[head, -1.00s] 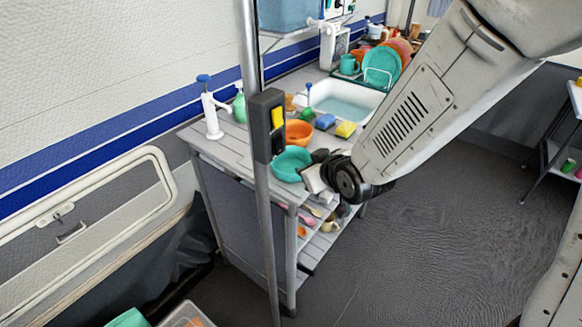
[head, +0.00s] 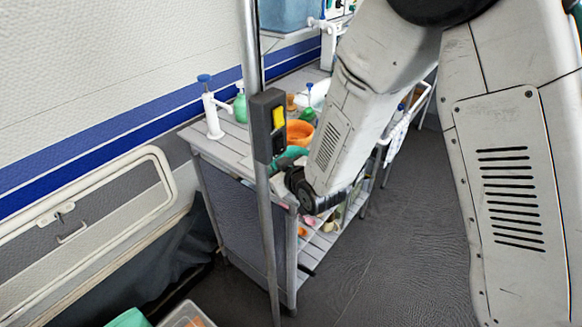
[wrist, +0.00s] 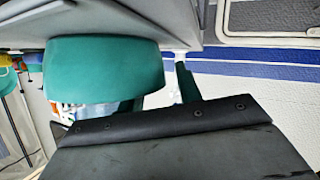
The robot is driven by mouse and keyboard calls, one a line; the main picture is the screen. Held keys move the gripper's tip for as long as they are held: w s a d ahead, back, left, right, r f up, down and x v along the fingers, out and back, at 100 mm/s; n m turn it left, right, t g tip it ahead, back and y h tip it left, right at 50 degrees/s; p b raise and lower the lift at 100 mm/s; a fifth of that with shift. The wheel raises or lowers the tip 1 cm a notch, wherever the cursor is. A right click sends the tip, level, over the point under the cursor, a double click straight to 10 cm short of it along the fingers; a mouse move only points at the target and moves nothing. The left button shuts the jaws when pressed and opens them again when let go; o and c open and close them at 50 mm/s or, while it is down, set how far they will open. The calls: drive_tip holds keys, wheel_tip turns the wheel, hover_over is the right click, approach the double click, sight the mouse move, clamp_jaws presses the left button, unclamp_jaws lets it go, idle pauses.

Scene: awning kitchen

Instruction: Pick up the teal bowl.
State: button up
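The teal bowl (head: 291,153) is on the grey slatted tabletop, near its front corner. In the head view my arm and the dark pole switch box hide most of it. In the wrist view, which looks upside down, the teal bowl (wrist: 105,68) is large and close, in front of the dark gripper part at the bottom. My gripper (head: 293,177) is low beside the bowl's near side. Its fingertips are mostly hidden, so I cannot tell its opening or whether it touches the bowl.
An orange bowl (head: 299,132) stands just behind the teal bowl. A white pump bottle (head: 211,112) and a green bottle (head: 240,106) stand at the back left. The metal pole (head: 266,210) with its switch box (head: 268,124) rises in front of the table. Shelves below hold small items.

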drive_tip(key=shift+w, duration=0.1)
clamp_jaws()
